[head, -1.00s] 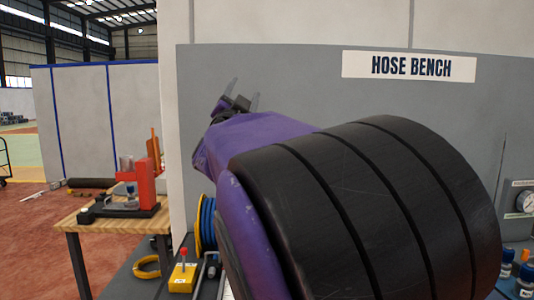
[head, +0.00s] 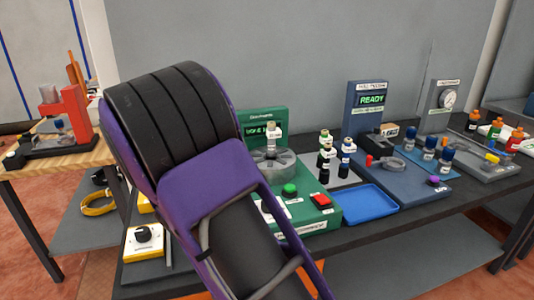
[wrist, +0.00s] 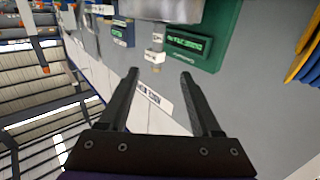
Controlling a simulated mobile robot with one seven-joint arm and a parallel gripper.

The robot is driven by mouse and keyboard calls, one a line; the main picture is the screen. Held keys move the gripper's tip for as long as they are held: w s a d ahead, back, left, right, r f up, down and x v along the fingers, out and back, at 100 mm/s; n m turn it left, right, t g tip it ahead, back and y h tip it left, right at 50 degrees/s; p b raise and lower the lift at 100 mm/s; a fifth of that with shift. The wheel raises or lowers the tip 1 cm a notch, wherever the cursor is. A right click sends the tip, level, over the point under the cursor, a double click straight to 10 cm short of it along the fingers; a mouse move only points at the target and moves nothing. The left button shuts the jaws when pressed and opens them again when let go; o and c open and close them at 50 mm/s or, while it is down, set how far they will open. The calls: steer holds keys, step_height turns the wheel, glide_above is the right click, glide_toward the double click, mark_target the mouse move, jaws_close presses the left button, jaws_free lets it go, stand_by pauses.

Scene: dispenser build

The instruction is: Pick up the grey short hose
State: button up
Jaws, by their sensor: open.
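A grey curved piece, which looks like a short hose (head: 393,163), lies on the blue machine with the READY screen, in the right half of the head view. It is small there and I cannot make out its ends. My gripper (wrist: 160,75) shows in the wrist view with its two dark fingers apart and nothing between them. My arm fills the left middle of the head view, and the gripper itself is out of sight there. No grey hose can be made out clearly in the wrist view.
The green machine (head: 322,214) with a round grey carousel stands beside my arm; it also shows in the wrist view (wrist: 211,40). Several small bottles stand behind an empty blue tray (head: 357,204). A pressure gauge (head: 448,98) and more bottles are at right. A red press (head: 66,118) stands on the wooden table.

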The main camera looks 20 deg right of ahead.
mark_target(270, 143)
steer(key=x, duration=1.1)
steer(key=shift+w+d+b, duration=0.15)
steer(key=shift+w+b, duration=0.05)
steer(key=shift+b, duration=0.2)
steer(key=x, duration=0.4)
steer(key=shift+s+d+f, duration=0.15)
steer(key=shift+d+f, duration=0.15)
steer(key=shift+w+d, duration=0.35)
steer(key=shift+w, duration=0.05)
jaws_close()
steer(key=shift+r, duration=0.1)
